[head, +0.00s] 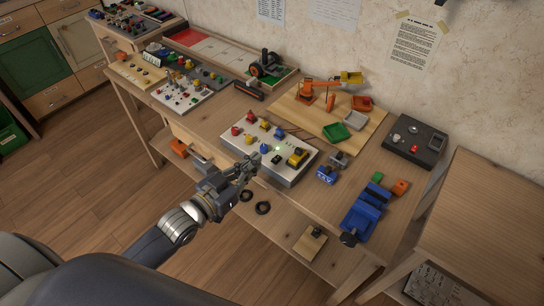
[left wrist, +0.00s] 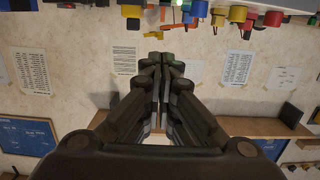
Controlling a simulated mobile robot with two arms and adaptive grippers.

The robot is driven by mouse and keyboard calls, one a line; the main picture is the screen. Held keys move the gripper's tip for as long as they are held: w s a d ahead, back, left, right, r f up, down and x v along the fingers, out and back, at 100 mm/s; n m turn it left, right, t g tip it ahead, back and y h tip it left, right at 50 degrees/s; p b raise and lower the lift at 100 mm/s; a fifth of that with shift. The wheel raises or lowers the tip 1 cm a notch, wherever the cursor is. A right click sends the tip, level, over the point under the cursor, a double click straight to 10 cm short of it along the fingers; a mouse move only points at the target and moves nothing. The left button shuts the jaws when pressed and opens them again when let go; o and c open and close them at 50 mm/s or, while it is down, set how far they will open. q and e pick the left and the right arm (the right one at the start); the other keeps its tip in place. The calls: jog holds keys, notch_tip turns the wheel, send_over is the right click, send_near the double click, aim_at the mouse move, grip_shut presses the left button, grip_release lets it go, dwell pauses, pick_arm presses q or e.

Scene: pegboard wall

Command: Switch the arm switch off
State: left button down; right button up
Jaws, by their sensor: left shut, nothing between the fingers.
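A white control box (head: 289,178) with red, yellow, blue and black controls stands on the workbench. A small green light (head: 278,149) is lit on its top. The labels are too small to read, so I cannot tell which control is the arm switch. My left gripper (head: 254,159) is shut and empty, its tips at the front edge of the box, close to the front controls; contact cannot be told. In the left wrist view the shut fingers (left wrist: 163,62) point up towards the box's coloured controls (left wrist: 238,14) at the top edge. My right gripper is not in view.
An orange model arm (head: 318,86) stands on a board behind the box, with a green tray (head: 335,133) nearby. A blue vise (head: 365,208) is to the right. A second control panel (head: 183,94) is to the left. Black rings (head: 262,208) lie on the lower shelf.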

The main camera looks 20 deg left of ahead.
pick_arm(q)
jog(key=shift+w, duration=0.1)
jog(key=p, duration=0.1)
send_over(272, 165)
jog(key=shift+w+d+f, duration=0.15)
jog(key=shift+w+f, duration=0.25)
jog(key=shift+w, duration=0.05)
jog(key=f, duration=0.3)
jog(key=shift+s, duration=0.2)
jog(key=shift+s+f, duration=0.3)
jog(key=shift+f, duration=0.15)
